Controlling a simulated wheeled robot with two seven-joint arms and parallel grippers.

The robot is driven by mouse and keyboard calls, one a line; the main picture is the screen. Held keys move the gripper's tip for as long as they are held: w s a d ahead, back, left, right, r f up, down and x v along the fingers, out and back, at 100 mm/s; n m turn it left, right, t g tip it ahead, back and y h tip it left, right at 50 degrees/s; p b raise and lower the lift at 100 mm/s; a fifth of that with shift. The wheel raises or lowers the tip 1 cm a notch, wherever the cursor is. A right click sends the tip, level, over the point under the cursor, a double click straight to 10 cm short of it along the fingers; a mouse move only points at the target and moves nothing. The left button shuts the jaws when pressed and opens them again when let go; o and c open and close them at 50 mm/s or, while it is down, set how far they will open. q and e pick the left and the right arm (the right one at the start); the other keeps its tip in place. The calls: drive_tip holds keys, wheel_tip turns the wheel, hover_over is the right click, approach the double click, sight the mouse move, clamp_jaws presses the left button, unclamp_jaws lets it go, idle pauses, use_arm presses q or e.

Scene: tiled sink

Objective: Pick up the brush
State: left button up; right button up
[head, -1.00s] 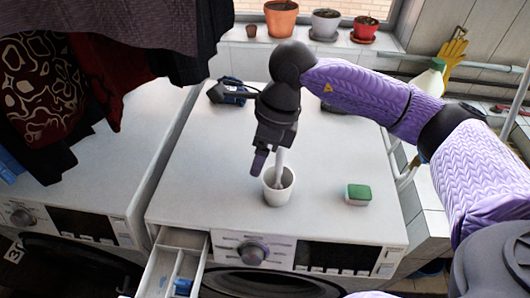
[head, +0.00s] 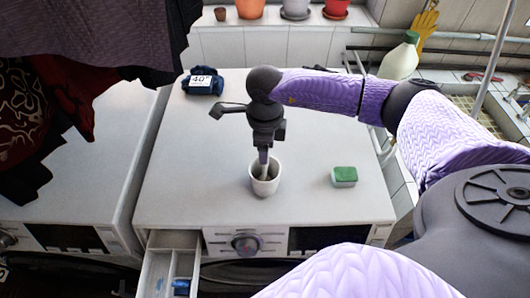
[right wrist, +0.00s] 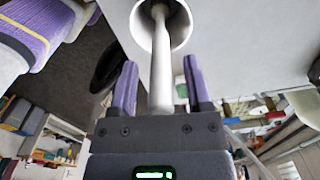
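The brush (right wrist: 160,68) has a pale handle and stands in a white cup (head: 265,187) on top of the washing machine. Its lower end is hidden inside the cup. My right gripper (head: 263,157) points down just above the cup. In the right wrist view, the right gripper (right wrist: 160,78) is open, with one purple finger on each side of the handle. Gaps show between the handle and both fingers. The cup's mouth (right wrist: 183,38) lies beyond the fingertips. My left gripper is not in view.
A dark blue object with a "40°" tag (head: 202,82) sits at the back left. An open drawer (head: 150,272) sticks out at the front. Dark clothes hang at left.

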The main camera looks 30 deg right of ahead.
drive_tip(key=shift+w, duration=0.1)
clamp_jaws()
